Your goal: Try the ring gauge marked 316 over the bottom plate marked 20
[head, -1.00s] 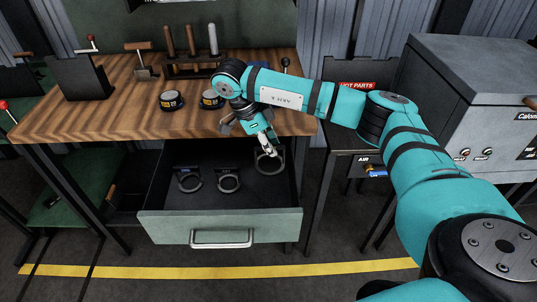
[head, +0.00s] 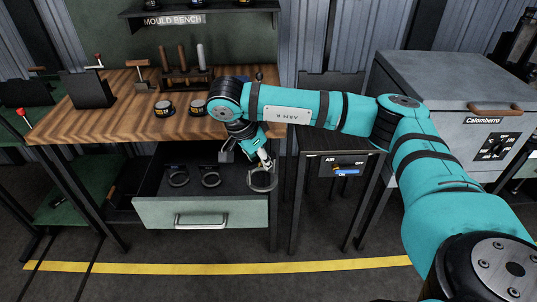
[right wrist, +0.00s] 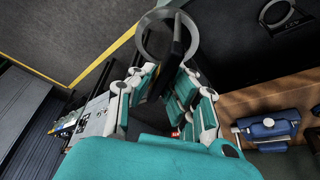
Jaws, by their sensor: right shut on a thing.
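My right gripper (head: 263,163) is shut on a grey ring gauge (head: 262,188), which hangs over the right front part of the open drawer (head: 160,212). In the right wrist view the gripper (right wrist: 163,78) holds the ring (right wrist: 140,45) by its dark handle, and the ring's opening is empty. No number on it can be read. Two more ring gauges (head: 179,181) (head: 211,181) lie in the drawer to the left. Two round black pieces with yellow labels (head: 165,109) (head: 197,108) stand on the bench; their numbers are too small to read. My left gripper is out of view.
The wooden bench top (head: 110,125) lies above the drawer. A rack with upright tools (head: 185,80) and a black angled stand (head: 88,90) are at its back.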

